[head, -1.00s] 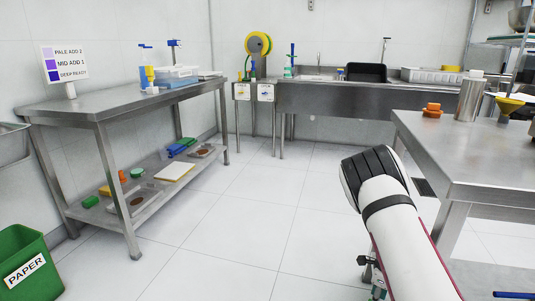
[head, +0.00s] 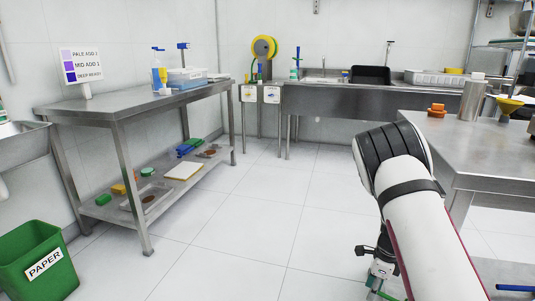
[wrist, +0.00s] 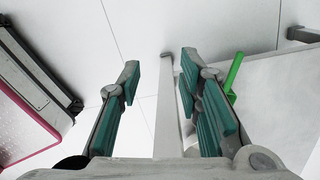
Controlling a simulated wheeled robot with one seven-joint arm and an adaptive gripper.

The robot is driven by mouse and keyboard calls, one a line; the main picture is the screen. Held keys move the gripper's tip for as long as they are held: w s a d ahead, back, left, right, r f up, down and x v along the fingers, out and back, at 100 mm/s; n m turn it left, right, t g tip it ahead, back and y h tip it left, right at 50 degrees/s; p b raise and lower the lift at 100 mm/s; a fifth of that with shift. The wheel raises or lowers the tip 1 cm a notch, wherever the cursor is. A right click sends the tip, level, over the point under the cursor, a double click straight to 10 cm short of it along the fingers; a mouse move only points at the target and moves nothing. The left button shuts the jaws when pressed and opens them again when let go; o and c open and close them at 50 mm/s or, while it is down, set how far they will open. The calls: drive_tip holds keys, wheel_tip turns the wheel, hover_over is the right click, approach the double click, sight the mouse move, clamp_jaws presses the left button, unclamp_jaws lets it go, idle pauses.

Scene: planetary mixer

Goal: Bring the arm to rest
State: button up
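My arm shows at the right of the head view as a white link with a black ribbed joint, bent in front of the right steel table. My gripper (wrist: 160,85) shows in the wrist view with its two teal-padded fingers wide apart and nothing between them. It is over the floor, with a grey table leg or post behind the gap. In the head view the fingers are hidden; only part of the wrist hardware shows low beside the arm.
A steel table (head: 460,150) stands close on the right, with an orange item (head: 437,110) and a metal cylinder (head: 472,100) on it. A steel shelf table (head: 115,112) and green paper bin (head: 35,262) are on the left. The floor (head: 240,215) between is clear.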

drive_tip(key=s+a+r+n+y, duration=0.1)
drive_tip(key=s+a+r+n, duration=0.35)
drive_tip(key=r, duration=0.55)
drive_tip(key=s+a+r+n+y, duration=0.1)
drive_tip(key=s+a+r+n, duration=0.3)
drive_tip(key=r, duration=0.5)
drive_tip(key=s+a+r+n+y, duration=0.1)
drive_tip(key=s+a+r+n, duration=0.2)
drive_tip(key=s+a+r, duration=0.5)
drive_tip(key=s+d+r+n+h, duration=0.1)
drive_tip(key=s+r+n, duration=0.25)
drive_tip(key=s, duration=0.45)
drive_tip(key=s+d+r+n+h, duration=0.1)
drive_tip(key=s+r+n+h, duration=0.1)
drive_tip(key=s+n, duration=0.5)
drive_tip(key=s+d+r+n+h, duration=0.1)
drive_tip(key=s+d+r+n, duration=0.15)
drive_tip(key=s, duration=0.75)
wheel_tip(320, 180, up, 33)
drive_tip(key=t+p, duration=0.4)
drive_tip(key=p, duration=2.7)
drive_tip(key=shift+a+r, duration=0.2)
drive_tip(key=shift+a, duration=0.05)
